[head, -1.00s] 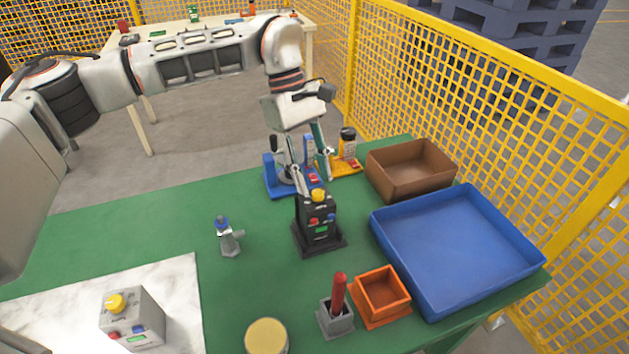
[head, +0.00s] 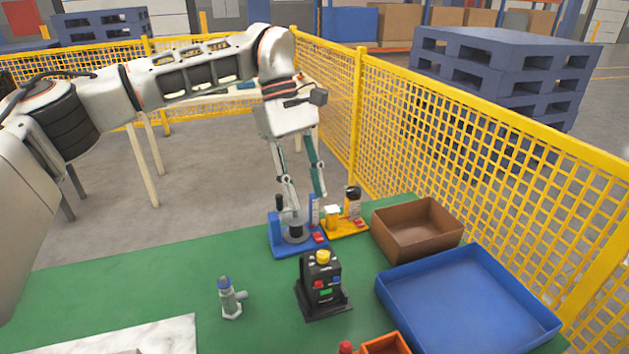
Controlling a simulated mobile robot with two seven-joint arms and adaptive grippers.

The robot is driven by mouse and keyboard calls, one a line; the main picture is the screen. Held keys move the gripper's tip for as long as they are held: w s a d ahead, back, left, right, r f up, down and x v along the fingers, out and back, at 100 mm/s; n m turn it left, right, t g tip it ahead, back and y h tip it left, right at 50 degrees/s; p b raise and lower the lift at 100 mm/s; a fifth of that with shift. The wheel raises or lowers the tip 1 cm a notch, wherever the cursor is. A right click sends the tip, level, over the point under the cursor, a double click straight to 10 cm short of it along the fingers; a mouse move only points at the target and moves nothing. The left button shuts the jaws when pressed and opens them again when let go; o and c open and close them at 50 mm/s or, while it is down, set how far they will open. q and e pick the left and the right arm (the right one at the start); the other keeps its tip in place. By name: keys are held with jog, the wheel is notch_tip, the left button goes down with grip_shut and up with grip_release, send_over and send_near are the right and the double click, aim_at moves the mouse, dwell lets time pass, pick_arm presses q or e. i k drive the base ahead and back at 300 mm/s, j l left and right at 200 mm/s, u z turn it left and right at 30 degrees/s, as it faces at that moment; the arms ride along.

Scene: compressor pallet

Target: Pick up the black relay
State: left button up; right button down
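The black relay (head: 321,283) is a black box with a yellow knob on top and red, blue and green parts on its front. It stands upright in a black base on the green table. My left gripper (head: 307,201) hangs above and behind it in the head view. Its two fingers are apart with nothing between them, and a clear gap shows between the fingertips and the relay's knob. One fingertip overlaps the blue fixture (head: 281,246) in the picture; I cannot tell whether they touch. My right gripper is out of view.
A yellow fixture (head: 345,228) stands behind the relay. The brown box (head: 417,246) and blue tray (head: 470,343) are to the right. A grey fitting with a blue top (head: 230,298) stands to the left. Yellow mesh fence (head: 470,170) borders the table's right side.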

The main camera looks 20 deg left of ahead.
aim_at(328, 294)
jog(key=k, duration=1.5)
